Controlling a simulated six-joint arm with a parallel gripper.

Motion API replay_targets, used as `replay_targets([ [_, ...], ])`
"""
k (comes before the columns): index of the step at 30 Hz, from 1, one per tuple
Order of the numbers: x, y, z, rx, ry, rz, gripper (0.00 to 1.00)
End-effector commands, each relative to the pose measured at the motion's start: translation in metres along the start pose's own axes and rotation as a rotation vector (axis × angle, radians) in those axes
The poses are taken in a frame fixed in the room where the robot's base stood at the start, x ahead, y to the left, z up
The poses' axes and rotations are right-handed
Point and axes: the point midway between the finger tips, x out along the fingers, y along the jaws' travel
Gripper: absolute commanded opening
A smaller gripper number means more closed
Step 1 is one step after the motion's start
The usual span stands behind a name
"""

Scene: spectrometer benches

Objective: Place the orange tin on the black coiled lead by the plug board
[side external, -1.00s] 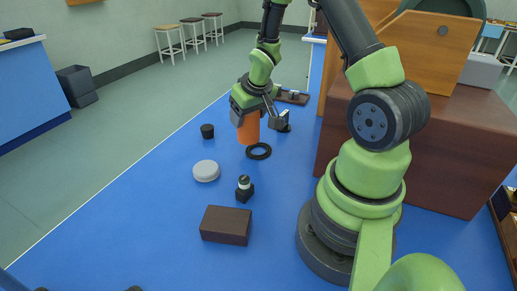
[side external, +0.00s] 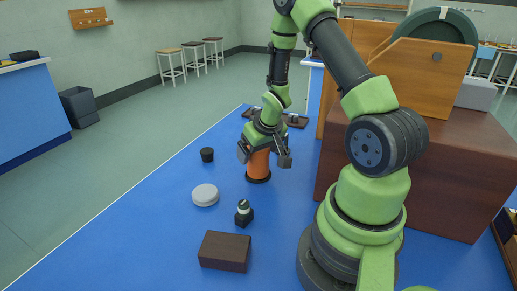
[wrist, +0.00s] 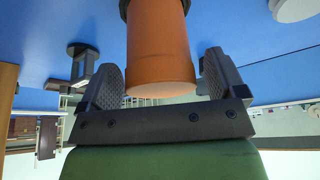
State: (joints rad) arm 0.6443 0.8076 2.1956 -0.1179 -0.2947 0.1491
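The orange tin (side external: 258,165) stands upright on the black coiled lead (side external: 250,180), whose dark ring shows around the tin's base. My gripper (side external: 264,156) is around the tin's upper part, with its fingers spread and a gap beside the tin. In the wrist view the tin (wrist: 160,45) is between the two fingers of my gripper (wrist: 160,82), and the fingers look apart from it. A bit of dark coil (wrist: 124,8) shows at the tin's far end. The plug board (side external: 297,121) lies behind my gripper, partly hidden.
A black cylinder (side external: 207,155), a pale round disc (side external: 205,195), a small black part with a light top (side external: 244,213) and a dark brown block (side external: 225,251) stand on the blue bench. A large brown box (side external: 430,170) rises to the right. The bench's left side is clear.

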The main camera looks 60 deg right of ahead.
Motion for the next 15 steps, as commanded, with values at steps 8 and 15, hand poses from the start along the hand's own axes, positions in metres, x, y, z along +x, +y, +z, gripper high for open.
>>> replay_targets([
  [8, -0.001, 0.0, -0.001, 0.0, 0.001, 0.0, 0.89],
  [15, -0.025, 0.0, -0.002, 0.0, 0.004, 0.001, 0.89],
])
